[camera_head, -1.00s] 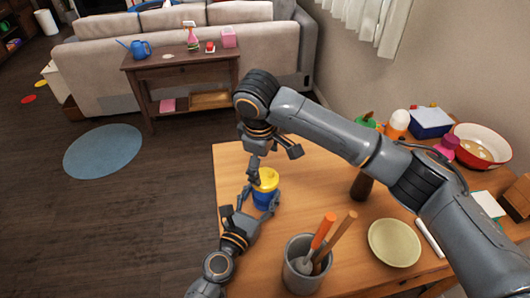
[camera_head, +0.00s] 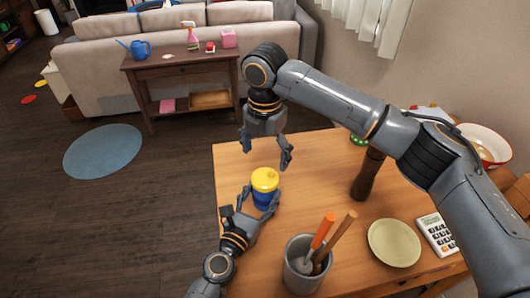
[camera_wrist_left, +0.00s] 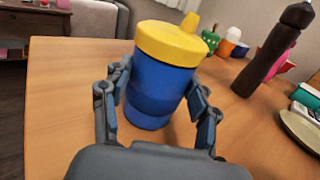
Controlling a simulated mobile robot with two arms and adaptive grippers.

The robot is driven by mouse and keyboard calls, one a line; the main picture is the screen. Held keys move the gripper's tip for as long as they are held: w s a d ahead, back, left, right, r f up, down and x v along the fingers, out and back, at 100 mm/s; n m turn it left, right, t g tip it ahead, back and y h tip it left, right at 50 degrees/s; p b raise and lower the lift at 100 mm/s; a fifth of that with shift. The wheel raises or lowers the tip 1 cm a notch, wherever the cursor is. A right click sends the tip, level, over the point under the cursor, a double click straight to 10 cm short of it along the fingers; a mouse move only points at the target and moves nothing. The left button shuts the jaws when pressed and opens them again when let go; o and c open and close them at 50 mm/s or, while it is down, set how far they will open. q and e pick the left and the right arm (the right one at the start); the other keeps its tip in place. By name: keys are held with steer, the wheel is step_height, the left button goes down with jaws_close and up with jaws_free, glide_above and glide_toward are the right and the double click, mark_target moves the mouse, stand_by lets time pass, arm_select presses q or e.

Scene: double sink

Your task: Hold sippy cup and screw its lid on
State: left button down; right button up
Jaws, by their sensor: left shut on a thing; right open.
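The blue sippy cup (camera_head: 263,199) stands upright near the left edge of the wooden table, with its yellow lid (camera_head: 265,178) seated on top. In the left wrist view the cup (camera_wrist_left: 158,92) sits between the fingers, and the yellow lid (camera_wrist_left: 172,42) with its spout looks level on the rim. How tightly the lid is screwed cannot be seen. My left gripper (camera_head: 259,206) is shut on the cup's body from the near side. My right gripper (camera_head: 265,152) is open and empty, above and behind the cup, apart from the lid.
A grey utensil crock (camera_head: 301,270) stands at the front of the table. A red-rimmed bowl (camera_head: 490,147) is at the far right.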

mark_target(265, 177)
steer(key=shift+f, duration=4.05)
steer(key=c, duration=1.2)
steer(key=m, duration=1.7)
steer(key=shift+m, duration=0.3)
steer(key=m, duration=0.6)
